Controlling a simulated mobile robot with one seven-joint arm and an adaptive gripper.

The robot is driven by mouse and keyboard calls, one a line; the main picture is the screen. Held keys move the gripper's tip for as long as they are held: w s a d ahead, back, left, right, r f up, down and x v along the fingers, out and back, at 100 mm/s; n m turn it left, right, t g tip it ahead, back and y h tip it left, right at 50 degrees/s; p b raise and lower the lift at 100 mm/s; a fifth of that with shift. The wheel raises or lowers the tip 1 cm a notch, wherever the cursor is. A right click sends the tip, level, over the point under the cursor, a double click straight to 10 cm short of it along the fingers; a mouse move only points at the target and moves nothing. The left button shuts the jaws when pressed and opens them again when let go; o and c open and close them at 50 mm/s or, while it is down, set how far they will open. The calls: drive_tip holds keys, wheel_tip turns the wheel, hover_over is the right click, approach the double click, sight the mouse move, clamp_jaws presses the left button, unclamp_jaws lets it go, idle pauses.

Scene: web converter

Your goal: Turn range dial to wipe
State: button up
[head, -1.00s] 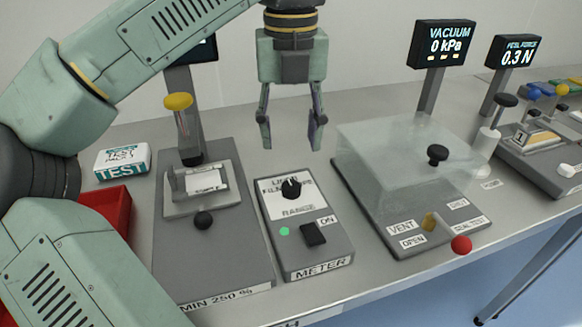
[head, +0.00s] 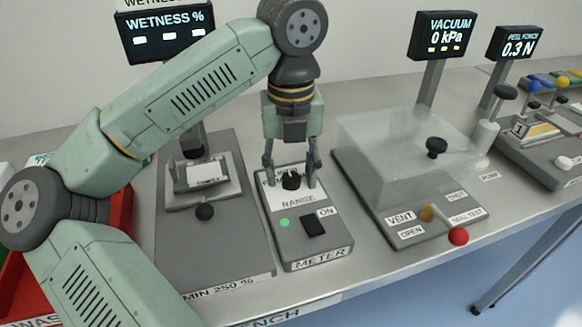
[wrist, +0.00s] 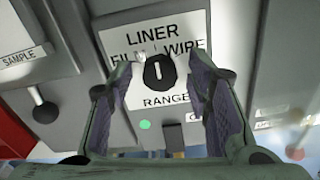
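The black range dial (head: 291,180) sits on the white label plate of the grey meter box (head: 315,250). In the wrist view the dial (wrist: 159,71) shows a white mark pointing about straight up, toward the LINER label; the FILM and WIPE labels are partly covered by the dial and my fingers. My gripper (head: 290,172) is open, pointing down, with one finger on each side of the dial. In the wrist view both fingers (wrist: 161,85) appear apart from the dial. I cannot tell how far their tips are above the plate.
A black rocker switch (head: 314,226) and a green light (head: 285,222) are on the meter's front. The sample station (head: 170,235) stands close on the left, the clear-lidded vacuum box (head: 385,150) close on the right. A red bin (head: 122,215) is partly behind my arm.

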clamp_jaws()
idle(0.3)
drive_tip(key=shift+m+b, duration=0.3)
drive_tip(key=shift+m, duration=0.1)
drive_tip(key=shift+f+m+b, duration=0.1)
drive_tip(key=shift+m+b, duration=0.55)
drive_tip(key=shift+m, duration=0.35)
drive_tip(key=m+b, duration=0.1)
drive_tip(key=m, duration=0.1)
drive_tip(key=shift+d+m, duration=0.1)
drive_tip(key=shift+m, duration=0.2)
drive_tip(key=m+b, duration=0.1)
drive_tip(key=m, duration=0.5)
drive_tip(key=shift+m, duration=0.4)
drive_tip(key=shift+o, duration=0.8)
unclamp_jaws()
